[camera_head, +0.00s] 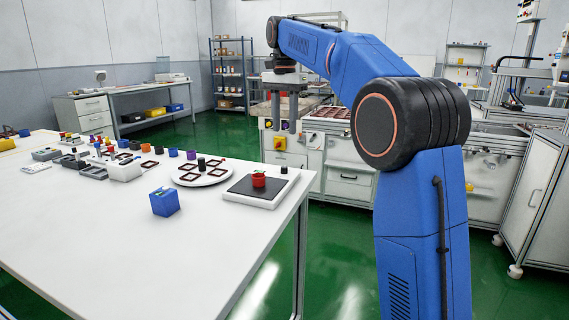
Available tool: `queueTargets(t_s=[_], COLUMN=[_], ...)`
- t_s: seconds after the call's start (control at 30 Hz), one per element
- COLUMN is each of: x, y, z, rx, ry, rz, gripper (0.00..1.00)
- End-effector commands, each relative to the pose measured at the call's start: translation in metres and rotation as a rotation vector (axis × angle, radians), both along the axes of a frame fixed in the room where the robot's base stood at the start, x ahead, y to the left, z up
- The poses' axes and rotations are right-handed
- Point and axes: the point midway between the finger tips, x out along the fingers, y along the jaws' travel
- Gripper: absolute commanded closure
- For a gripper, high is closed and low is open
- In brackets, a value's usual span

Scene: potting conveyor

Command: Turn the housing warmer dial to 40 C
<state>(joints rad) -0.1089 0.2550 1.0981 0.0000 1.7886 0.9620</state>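My gripper (284,120) hangs at the end of my blue arm in the head view, in front of the machine at the back. Two grey fingers point down with a gap between them. Their tips overlap the machine's front panel in the picture, and I cannot tell whether they touch anything. Small dark and purple knobs (268,123) show on that panel beside the fingers. They are too small for me to tell which is the housing warmer dial, and no scale or 40 C mark can be read.
A yellow box with a red button (279,143) is on the panel below my gripper. A white table (130,232) at left holds a blue box (164,202), a dark pad (258,190) with a red pot, and several small parts. Green floor lies clear between table and machine.

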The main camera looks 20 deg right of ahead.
Motion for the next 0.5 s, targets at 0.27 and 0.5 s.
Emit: queueTargets(t_s=[0.27,0.5], x=[-0.001,-0.001], y=[0.0,0.0], z=[-0.05,-0.092], rx=[-0.001,-0.001], ry=[0.002,0.002], rz=[0.0,0.0], gripper=[0.63,0.63])
